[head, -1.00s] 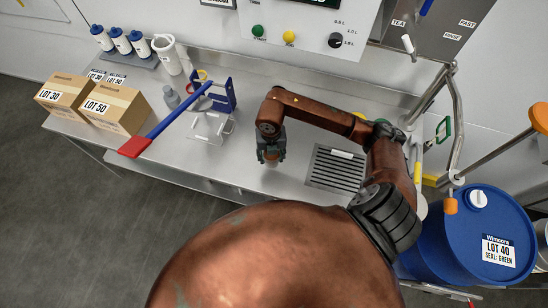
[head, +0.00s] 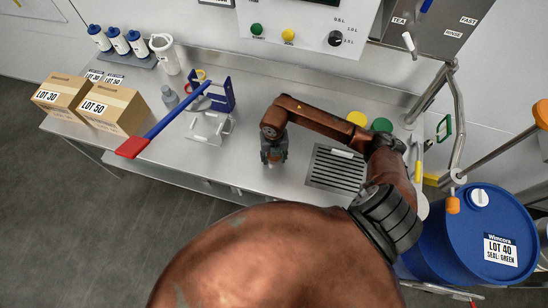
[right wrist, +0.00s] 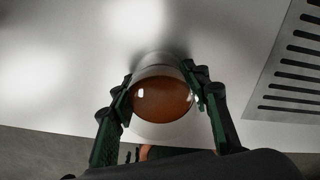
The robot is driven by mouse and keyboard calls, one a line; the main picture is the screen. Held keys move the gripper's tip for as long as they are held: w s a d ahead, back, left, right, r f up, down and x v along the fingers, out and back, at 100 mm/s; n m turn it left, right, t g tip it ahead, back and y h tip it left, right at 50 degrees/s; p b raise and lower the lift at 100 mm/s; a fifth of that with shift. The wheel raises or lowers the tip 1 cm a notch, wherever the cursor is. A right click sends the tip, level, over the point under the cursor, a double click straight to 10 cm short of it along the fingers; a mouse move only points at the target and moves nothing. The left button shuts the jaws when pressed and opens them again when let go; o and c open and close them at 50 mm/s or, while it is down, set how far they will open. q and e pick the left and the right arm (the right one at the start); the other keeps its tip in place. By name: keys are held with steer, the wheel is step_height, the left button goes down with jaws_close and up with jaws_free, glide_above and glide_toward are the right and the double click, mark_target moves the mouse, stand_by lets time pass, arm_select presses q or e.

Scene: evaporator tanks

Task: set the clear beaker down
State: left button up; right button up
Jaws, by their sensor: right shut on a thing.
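My right gripper (head: 273,160) is over the steel bench, left of the drain grate. In the right wrist view its green fingers (right wrist: 163,100) are shut around the clear beaker (right wrist: 160,62), one on each side. The beaker holds amber-brown liquid and its round mouth faces the camera. In the head view the gripper mostly hides the beaker. I cannot tell whether its base touches the bench. My left gripper is not in view.
Bare steel bench (head: 235,165) lies left of the gripper, with a dark slotted grate (head: 335,168) to its right. A clear stand (head: 208,127), a blue rack (head: 222,92) and a red-and-blue long tool (head: 160,128) are further left. A blue drum (head: 470,235) stands right.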

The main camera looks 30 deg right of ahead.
steer(key=o, duration=1.5)
steer(key=shift+c, duration=0.2)
step_height(320, 180, up, 12)
steer(key=p, duration=0.1)
steer(key=shift+r, duration=0.15)
steer(key=shift+a, duration=0.1)
